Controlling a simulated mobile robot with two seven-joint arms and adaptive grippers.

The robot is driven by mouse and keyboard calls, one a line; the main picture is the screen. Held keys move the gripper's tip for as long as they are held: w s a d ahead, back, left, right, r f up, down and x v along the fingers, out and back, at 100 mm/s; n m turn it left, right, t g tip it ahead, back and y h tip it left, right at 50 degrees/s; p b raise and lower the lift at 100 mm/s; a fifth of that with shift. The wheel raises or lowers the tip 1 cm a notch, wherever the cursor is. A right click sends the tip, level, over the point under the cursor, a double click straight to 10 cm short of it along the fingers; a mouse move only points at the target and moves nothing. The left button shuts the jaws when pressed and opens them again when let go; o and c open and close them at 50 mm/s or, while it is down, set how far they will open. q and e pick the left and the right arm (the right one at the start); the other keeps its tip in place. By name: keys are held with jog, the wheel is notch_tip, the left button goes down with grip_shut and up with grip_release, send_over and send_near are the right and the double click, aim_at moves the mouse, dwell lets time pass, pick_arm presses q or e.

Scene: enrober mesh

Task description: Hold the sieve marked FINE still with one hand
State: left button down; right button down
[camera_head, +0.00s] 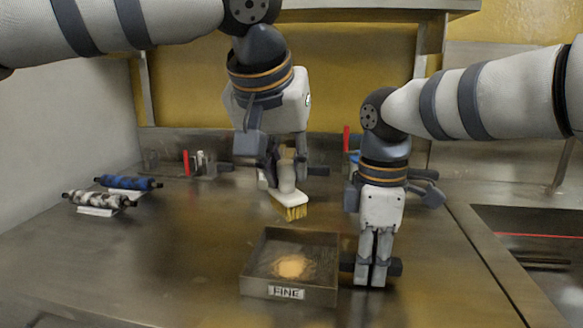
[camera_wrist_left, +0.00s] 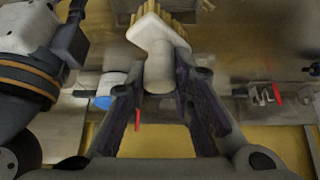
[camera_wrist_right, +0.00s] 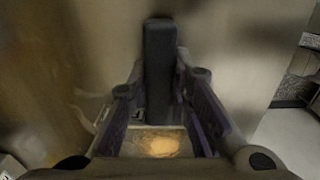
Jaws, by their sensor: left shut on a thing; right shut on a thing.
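The sieve marked FINE (camera_head: 322,296) is a square metal tray on the steel bench, with a small heap of tan powder on its mesh. My right gripper (camera_head: 371,278) points down at its right side, shut on its dark handle, which also shows between the fingers in the right wrist view (camera_wrist_right: 158,75). My left gripper (camera_head: 284,178) is shut on the pale handle of a brush (camera_head: 290,198). The brush's yellow bristles hang above and behind the sieve, apart from it. In the left wrist view the brush (camera_wrist_left: 160,72) sits between the fingers.
A blue roller (camera_head: 128,182) and a mottled roller (camera_head: 98,200) lie on stands at the left. Small red-handled fittings (camera_head: 187,163) stand along the back. A dark recess (camera_head: 535,240) is at the right. The bench left of the sieve is clear.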

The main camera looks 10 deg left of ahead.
pick_arm(q)
jog(key=m, duration=0.1)
jog(key=m+h, duration=0.1)
jog(key=m, duration=0.1)
jog(key=a+f+m+g+h, duration=0.1)
jog(key=shift+m, duration=0.4)
jog(key=m, duration=0.1)
jog(key=m+h, duration=0.1)
jog(key=m, duration=0.1)
jog(key=shift+s+a+f+g+h, duration=0.1)
jog(key=shift+a+g+h, duration=0.05)
jog(key=shift+g+h, duration=0.2)
jog(key=shift+f, duration=4.05)
jog(key=shift+f, duration=0.4)
